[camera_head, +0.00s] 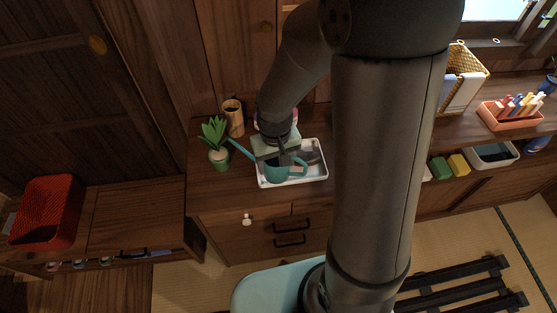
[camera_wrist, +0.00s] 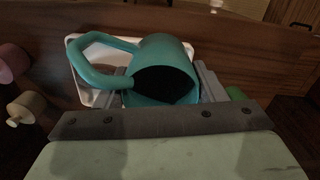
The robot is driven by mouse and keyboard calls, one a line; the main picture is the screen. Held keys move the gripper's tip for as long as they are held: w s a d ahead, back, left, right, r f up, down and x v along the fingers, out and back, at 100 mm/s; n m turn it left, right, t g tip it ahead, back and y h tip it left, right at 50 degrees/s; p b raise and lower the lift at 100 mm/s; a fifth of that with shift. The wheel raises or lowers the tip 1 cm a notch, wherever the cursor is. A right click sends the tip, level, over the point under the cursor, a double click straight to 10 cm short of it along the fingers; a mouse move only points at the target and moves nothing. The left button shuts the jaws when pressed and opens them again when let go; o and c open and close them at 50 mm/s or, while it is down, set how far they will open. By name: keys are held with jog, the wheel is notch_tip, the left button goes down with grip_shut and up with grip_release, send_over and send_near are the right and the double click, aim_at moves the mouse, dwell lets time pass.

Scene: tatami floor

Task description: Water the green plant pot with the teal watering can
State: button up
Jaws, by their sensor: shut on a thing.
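The teal watering can (camera_head: 277,172) is over the white tray (camera_head: 322,174) on the wooden cabinet, its spout pointing left toward the plant. My gripper (camera_head: 283,158) is shut on the can from above; whether the can touches the tray is unclear. In the wrist view the can (camera_wrist: 166,52) sits between my gripper's fingers (camera_wrist: 163,88), its dark opening facing the camera and its handle at left. The tray also shows behind it (camera_wrist: 76,52). The plant pot (camera_head: 218,157), with spiky green leaves, stands upright just left of the tray, near the spout tip.
A wooden cup (camera_head: 233,116) stands behind the plant. A red basket (camera_head: 47,212) sits on the low cabinet at left. My arm hides the middle.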

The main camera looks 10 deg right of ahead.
jog(key=shift+w+a+f+h+b, duration=0.2)
jog(key=shift+w+a+f+b, duration=0.25)
jog(key=shift+a+f, duration=0.2)
jog(key=shift+w+a+f+h+b, duration=0.2)
jog(key=shift+w+a+f+b, duration=0.25)
jog(key=shift+a, duration=0.25)
jog(key=shift+w+a+f+g+h, duration=0.15)
jog(key=shift+a+f+g+h, duration=0.15)
jog(key=shift+g+h, duration=0.25)
jog(key=shift+r, duration=0.1)
jog(key=shift+r+h+p, duration=0.2)
jog(key=shift+h+p, duration=0.05)
jog(key=shift+p, duration=0.2)
jog(key=shift+r+g+h+p, duration=0.55)
jog(key=shift+r+h+p, duration=0.05)
jog(key=shift+r+p, duration=0.1)
jog(key=shift+r, duration=0.2)
jog(key=shift+r+p, duration=0.1)
jog(key=shift+p, duration=0.2)
jog(key=shift+a+r+g+h+p, duration=0.1)
jog(key=shift+r+g+h+p, duration=0.2)
jog(key=shift+r+h+p, duration=0.35)
jog(key=shift+a+r+g+h+p, duration=0.1)
jog(key=shift+r+g+h+p, duration=0.25)
jog(key=shift+r+p, duration=0.2)
